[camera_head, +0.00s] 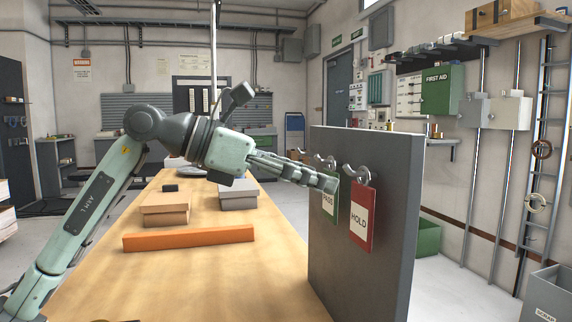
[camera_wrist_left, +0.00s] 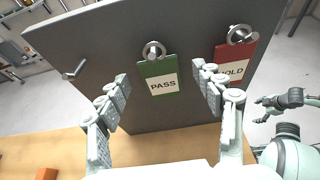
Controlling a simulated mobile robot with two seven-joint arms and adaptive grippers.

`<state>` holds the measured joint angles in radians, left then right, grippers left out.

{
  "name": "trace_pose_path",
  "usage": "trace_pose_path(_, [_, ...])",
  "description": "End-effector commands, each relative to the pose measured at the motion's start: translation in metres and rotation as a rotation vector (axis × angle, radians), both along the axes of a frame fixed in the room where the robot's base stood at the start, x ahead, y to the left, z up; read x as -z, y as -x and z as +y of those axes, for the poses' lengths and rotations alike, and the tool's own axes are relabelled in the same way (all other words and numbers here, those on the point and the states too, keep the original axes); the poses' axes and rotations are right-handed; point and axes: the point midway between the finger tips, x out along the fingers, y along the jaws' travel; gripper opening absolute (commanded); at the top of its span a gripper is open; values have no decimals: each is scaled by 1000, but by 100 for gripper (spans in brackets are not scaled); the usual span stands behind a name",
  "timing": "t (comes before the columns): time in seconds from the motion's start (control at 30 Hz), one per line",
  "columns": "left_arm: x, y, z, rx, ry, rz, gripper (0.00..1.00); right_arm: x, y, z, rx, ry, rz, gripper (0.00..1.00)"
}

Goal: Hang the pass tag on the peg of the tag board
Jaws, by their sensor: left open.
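The green pass tag (camera_wrist_left: 162,88) hangs from the ring-ended middle peg (camera_wrist_left: 153,50) of the grey tag board (camera_wrist_left: 110,50). Its lettering faces the left wrist camera. In the head view the pass tag (camera_head: 329,203) is partly hidden by my fingers. My left gripper (camera_head: 328,184) is open, its fingers in front of the board. In the wrist view the tag shows between the two spread fingers; I cannot tell whether they touch it. A bare peg (camera_wrist_left: 76,70) stands out at the board's left. My right gripper (camera_wrist_left: 266,108) shows small at the wrist view's right edge, its jaws unclear.
A red hold tag (camera_head: 361,222) hangs close to the right of the pass tag. The wooden table (camera_head: 190,275) carries an orange bar (camera_head: 190,238), a brown box (camera_head: 165,208) and a grey box (camera_head: 238,195), away from the board.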

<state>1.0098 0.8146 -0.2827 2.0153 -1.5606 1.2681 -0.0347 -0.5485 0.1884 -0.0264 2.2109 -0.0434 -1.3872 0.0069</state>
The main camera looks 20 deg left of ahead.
Motion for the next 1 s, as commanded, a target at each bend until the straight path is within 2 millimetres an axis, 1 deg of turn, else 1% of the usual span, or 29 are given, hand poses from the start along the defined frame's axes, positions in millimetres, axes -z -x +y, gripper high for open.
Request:
trace_pose_path(0.03, [1, -3, -4, 1, 1, 0, 67, 1, -1, 0, 0, -1, 0, 82])
trace_pose_path(0.13, [3, -6, -9, 1, 1, 0, 67, 3, -5, 1, 0, -4, -7, 82])
trace_pose_path(0.3, [5, -7, -11, -1, 1, -1, 67, 2, -11, 2, 0, -7, -18, 82])
trace_pose_path(0.43, [5, -7, -11, -1, 1, -1, 67, 2, -11, 3, 2, -10, -18, 82])
trace_pose_path(0.47, [5, -7, -11, -1, 1, -1, 65, 2, -11, 3, 2, -10, -17, 82])
trace_pose_path(0.87, [5, -7, -11, -1, 0, 0, 15, 4, -5, 4, 2, -10, -5, 82])
trace_pose_path(1.0, [3, -7, -10, -1, 1, -1, 15, 4, -4, 4, 2, -9, -2, 82])
